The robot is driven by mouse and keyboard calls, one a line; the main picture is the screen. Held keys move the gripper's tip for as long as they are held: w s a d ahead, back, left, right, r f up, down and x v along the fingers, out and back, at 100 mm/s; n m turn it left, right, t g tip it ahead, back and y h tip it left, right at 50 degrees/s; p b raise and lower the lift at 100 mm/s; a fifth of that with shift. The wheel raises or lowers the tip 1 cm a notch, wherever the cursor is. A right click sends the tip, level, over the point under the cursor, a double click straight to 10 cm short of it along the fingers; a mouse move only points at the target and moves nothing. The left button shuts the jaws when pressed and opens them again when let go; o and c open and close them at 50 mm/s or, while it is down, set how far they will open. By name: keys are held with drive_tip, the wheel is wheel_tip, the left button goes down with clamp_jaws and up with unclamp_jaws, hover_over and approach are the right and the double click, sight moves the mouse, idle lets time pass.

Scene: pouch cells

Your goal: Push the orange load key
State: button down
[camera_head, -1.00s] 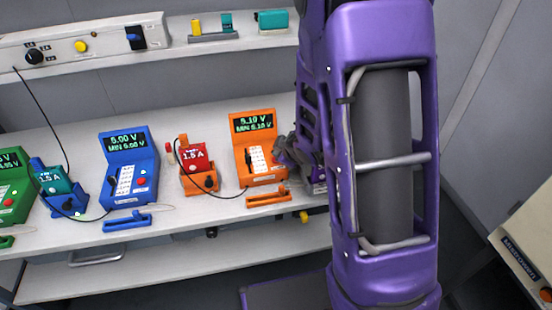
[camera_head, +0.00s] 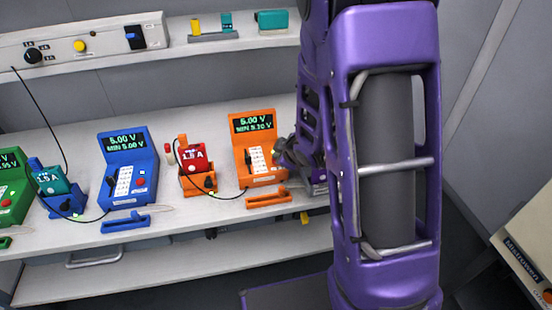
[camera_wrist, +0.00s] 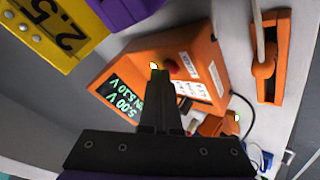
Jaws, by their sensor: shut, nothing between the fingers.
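The orange tester (camera_head: 258,173) stands on the bench, with a lit green-on-black display and a white key panel. It also fills the middle of the wrist view (camera_wrist: 152,49), where its display (camera_wrist: 123,92) seems to read 5.00 V over MIN 5.10 V. In the head view my gripper (camera_head: 279,150) is at the tester's right side and hides the key.
A red 1.5 A pack in an orange holder (camera_head: 200,184) stands left of the tester, with a black cable between. An orange tray piece (camera_head: 268,199) lies in front. Blue (camera_head: 127,182) and green (camera_head: 12,205) testers stand farther left.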

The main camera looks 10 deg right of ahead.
drive_tip(key=shift+r, duration=0.4)
drive_tip(key=shift+r, duration=0.1)
wheel_tip(320, 180, up, 6)
drive_tip(key=p, duration=0.5)
idle(0.4)
